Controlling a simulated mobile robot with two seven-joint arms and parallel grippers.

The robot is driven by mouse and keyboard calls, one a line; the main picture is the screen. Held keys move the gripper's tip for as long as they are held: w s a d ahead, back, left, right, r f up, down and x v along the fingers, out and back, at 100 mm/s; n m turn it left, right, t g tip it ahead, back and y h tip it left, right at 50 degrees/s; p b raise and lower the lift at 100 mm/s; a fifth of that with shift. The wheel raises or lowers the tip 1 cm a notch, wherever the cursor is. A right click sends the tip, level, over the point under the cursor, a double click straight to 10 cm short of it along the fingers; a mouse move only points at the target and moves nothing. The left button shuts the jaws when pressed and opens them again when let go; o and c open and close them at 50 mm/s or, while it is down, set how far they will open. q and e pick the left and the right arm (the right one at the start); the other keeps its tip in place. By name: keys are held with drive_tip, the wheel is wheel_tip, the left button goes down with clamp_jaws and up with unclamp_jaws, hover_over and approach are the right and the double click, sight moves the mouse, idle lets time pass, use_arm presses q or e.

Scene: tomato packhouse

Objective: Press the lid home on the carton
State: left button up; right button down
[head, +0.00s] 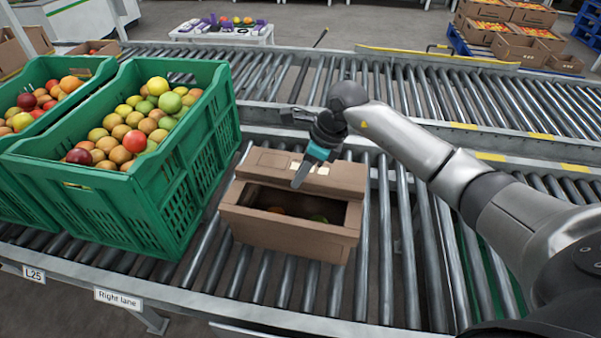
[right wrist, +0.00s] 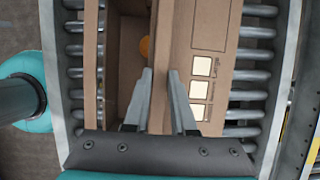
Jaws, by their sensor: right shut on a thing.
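The brown cardboard carton (head: 285,236) stands on the near roller lane, with its front part open. A few fruits (head: 318,218) show dimly inside, and an orange one (right wrist: 145,47) shows in the right wrist view. The lid (head: 335,178), with white label squares, covers the carton's far side. It also shows in the right wrist view (right wrist: 214,45). My right gripper (head: 299,180) reaches down over the lid's near edge. In the right wrist view its fingers (right wrist: 161,85) are either side of that edge, shut on it. My left gripper is out of view.
A green crate (head: 180,195) of mixed tomatoes stands close left of the carton, with another crate (head: 20,185) beyond it. Bare rollers (head: 405,260) lie to the carton's right. A second roller lane (head: 420,95) runs behind.

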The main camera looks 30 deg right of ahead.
sight(300, 186)
drive_tip(key=shift+f+b, duration=1.5)
drive_tip(key=shift+f, duration=0.6)
idle(0.9)
drive_tip(key=c, duration=0.7)
unclamp_jaws()
drive_tip(key=shift+c, duration=1.4)
drive_tip(key=shift+r, duration=0.1)
wheel_tip(300, 186, up, 8)
drive_tip(key=p, duration=0.6)
drive_tip(key=shift+p, duration=0.3)
